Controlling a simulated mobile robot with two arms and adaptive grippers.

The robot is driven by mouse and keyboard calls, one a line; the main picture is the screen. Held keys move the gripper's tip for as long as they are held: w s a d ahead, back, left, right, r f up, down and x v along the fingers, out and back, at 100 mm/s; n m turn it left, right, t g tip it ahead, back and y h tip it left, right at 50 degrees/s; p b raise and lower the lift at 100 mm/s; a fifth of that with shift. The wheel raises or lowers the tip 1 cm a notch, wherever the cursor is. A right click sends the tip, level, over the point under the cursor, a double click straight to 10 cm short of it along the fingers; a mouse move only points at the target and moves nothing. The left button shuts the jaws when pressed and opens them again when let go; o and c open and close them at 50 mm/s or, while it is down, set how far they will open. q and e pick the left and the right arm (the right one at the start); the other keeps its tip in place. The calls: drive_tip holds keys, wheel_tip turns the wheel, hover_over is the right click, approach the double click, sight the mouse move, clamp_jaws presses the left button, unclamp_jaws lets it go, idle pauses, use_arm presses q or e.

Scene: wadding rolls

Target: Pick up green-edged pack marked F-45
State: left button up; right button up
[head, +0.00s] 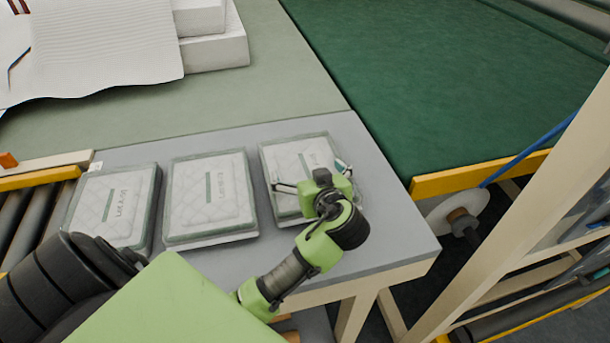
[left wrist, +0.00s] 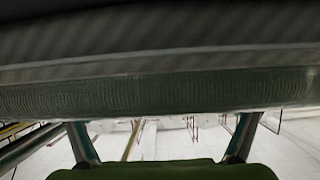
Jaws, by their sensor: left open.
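Three white quilted packs with grey-green edges lie in a row on a grey table: a left pack (head: 113,207), a middle pack (head: 209,197) and a right pack (head: 300,152). Their printed labels are too small to read surely, so I cannot tell which is F-45. My left gripper (head: 311,176) is open over the right pack, its fingers spread across it and its body hiding the pack's near part. In the left wrist view, a pack's green ribbed edge (left wrist: 160,95) runs close in front of the open fingers. I cannot tell whether they touch it. My right gripper is not shown.
The grey table (head: 380,237) has bare room along its right side. A green surface (head: 450,80) with a yellow edge rail (head: 475,175) lies to the right. White wadding (head: 105,45) and stacked slabs (head: 215,50) lie at the back left. A roller conveyor (head: 30,215) is at left.

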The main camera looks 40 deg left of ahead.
use_arm(q)
drive_tip(key=shift+d+r, duration=0.1)
drive_tip(key=shift+d, duration=0.05)
drive_tip(key=shift+c, duration=1.4)
drive_tip(key=c, duration=0.7)
